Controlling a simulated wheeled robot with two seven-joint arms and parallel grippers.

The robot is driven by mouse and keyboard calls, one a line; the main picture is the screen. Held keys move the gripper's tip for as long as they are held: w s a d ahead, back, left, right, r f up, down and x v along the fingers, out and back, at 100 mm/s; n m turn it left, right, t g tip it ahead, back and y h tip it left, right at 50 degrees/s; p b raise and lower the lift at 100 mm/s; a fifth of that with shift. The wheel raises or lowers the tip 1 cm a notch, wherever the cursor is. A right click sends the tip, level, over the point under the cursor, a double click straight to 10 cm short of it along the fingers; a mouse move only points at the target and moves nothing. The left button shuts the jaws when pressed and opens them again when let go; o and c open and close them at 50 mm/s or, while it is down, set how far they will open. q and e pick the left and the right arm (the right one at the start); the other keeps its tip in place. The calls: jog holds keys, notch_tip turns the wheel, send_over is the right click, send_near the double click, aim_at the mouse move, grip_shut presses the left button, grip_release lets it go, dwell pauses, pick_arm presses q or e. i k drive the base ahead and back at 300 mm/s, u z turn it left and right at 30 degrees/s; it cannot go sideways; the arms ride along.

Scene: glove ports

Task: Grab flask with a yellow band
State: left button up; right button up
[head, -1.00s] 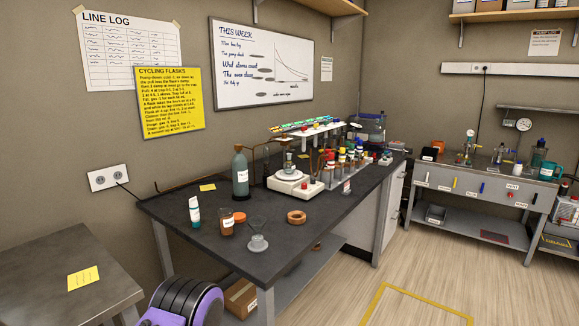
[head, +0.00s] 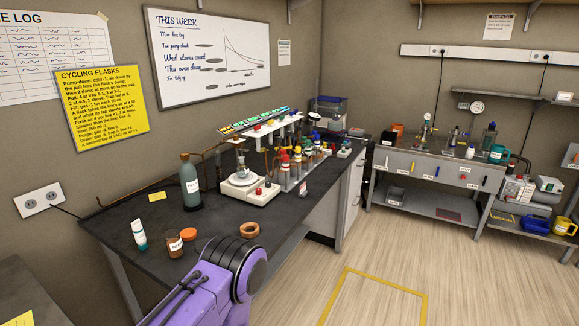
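I cannot make out a yellow band on any flask at this size. A small glass vessel (head: 241,172) stands on the white hotplate stirrer (head: 240,188) on the dark bench. To its right, a rack (head: 292,181) holds several vessels with red, yellow, dark and white tops; their bands are too small to read. My purple arm crosses the bottom of the head view and hides part of the bench's front edge. Neither gripper is in view.
A second bench (head: 430,168) with glassware stands at the back right. Wood floor (head: 450,245) lies open between them.

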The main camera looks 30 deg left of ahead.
aim_at(242, 171)
jog(key=z, duration=0.35)
jog(key=i, duration=0.85)
jog(key=u, duration=0.45)
jog(key=i, duration=0.7)
jog(key=u, duration=0.75)
